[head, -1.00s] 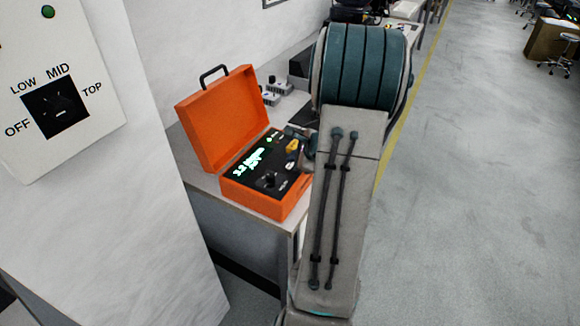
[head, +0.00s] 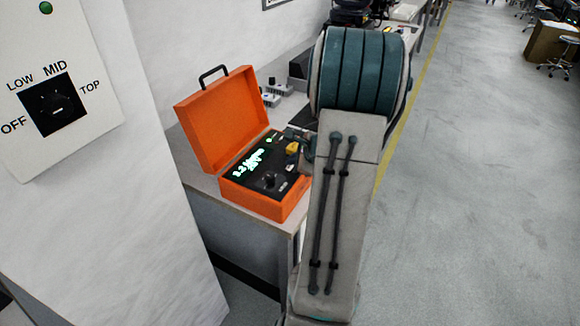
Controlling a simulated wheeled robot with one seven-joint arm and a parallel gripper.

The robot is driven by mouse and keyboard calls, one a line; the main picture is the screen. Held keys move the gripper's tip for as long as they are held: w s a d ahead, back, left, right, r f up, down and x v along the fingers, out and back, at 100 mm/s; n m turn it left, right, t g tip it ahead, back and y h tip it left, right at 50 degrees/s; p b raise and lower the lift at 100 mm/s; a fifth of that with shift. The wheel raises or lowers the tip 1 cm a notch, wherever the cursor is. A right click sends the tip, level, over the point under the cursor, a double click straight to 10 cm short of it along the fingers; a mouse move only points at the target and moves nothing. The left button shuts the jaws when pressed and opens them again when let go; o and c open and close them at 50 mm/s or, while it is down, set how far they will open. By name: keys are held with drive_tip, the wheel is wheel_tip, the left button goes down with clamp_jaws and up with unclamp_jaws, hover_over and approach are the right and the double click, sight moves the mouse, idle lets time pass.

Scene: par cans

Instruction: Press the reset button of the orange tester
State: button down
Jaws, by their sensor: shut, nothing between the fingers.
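The orange tester (head: 254,202) is an open case on a bench, its lid (head: 222,120) raised at the back left. Its black panel carries a lit display (head: 248,164) with green-white text too blurred to read surely. A dark knob (head: 268,181) sits near the panel's front, and a small yellow part (head: 292,148) near its right edge. I cannot tell which part is the reset button. My gripper (head: 300,142) shows only in part, as a dark shape at the panel's far right edge. My arm hides the rest, and contact with the panel cannot be seen.
A white panel (head: 85,101) with a dark rotary switch marked OFF, LOW, MID and TOP stands close at left. Small grey boxes (head: 278,90) stand on the bench behind the tester. Open floor (head: 470,190) lies to the right.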

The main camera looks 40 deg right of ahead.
drive_tip(key=shift+f, duration=0.15)
idle(0.5)
drive_tip(key=shift+r+p, duration=0.35)
drive_tip(key=shift+r, duration=0.45)
drive_tip(key=shift+r, duration=0.1)
wheel_tip(320, 180, up, 5)
drive_tip(key=p, duration=0.3)
drive_tip(key=shift+p, duration=0.3)
idle(0.4)
